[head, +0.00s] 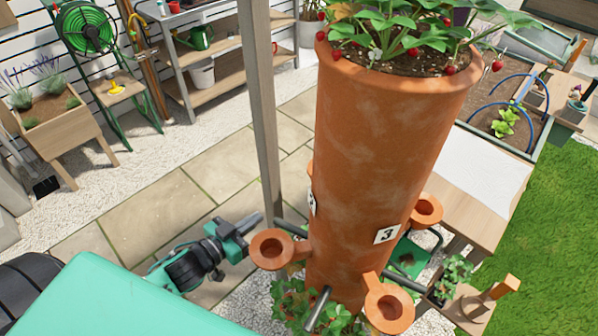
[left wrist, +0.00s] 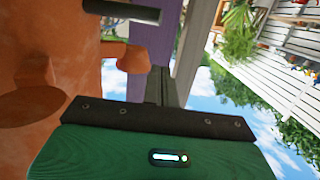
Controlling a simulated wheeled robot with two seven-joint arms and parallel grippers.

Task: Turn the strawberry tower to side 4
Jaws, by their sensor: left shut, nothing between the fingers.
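The strawberry tower (head: 375,150) is a tall terracotta cylinder with leafy strawberry plants and red berries (head: 410,30) on top. A white label reading 3 (head: 386,234) faces me; another label (head: 311,202) at its left edge is too oblique to read. Round cup-like pockets (head: 271,248) stick out low down, and dark bars (head: 318,308) project near its base. My left gripper (head: 254,221) is shut and empty, left of the tower near a bar. The left wrist view shows the tower (left wrist: 60,45) close at left and a dark bar (left wrist: 122,12) at the top.
A wooden post (head: 262,110) stands behind my left gripper. A wooden table (head: 480,180) with a white top is right of the tower. Leafy plants (head: 290,300) surround the tower's foot. Paving (head: 150,215) is open at left, and grass (head: 555,225) lies at right.

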